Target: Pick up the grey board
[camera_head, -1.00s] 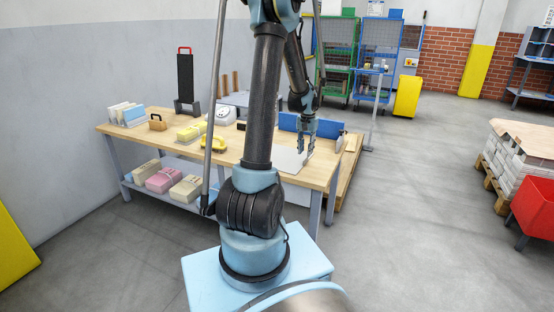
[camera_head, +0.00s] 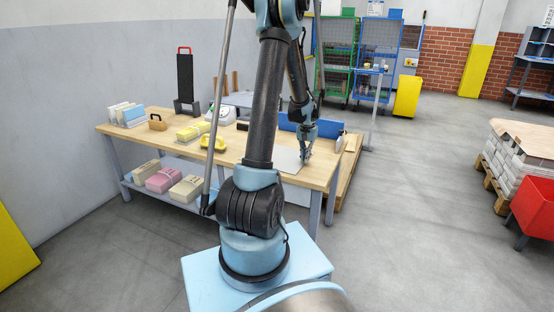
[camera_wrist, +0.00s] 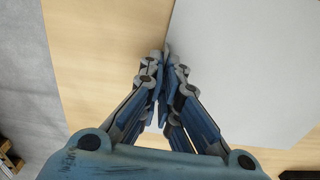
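The grey board (camera_head: 287,161) is a thin pale sheet lying on the front right of the wooden workbench (camera_head: 230,156). In the wrist view the board (camera_wrist: 250,60) fills the upper right, with its straight edge running down to my fingertips. My gripper (camera_head: 305,157) is low over the bench at the board's right side. In the wrist view my gripper (camera_wrist: 165,55) has its fingertips together at the board's edge, and they appear shut on it. The exact contact is hidden by the fingers.
A blue panel (camera_head: 297,124) stands behind the board along the bench's back right. Yellow items (camera_head: 213,143), a wooden-handled block (camera_head: 157,122) and a tall black stand (camera_head: 185,78) are farther left. Wrapped bundles (camera_head: 163,179) lie on the lower shelf.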

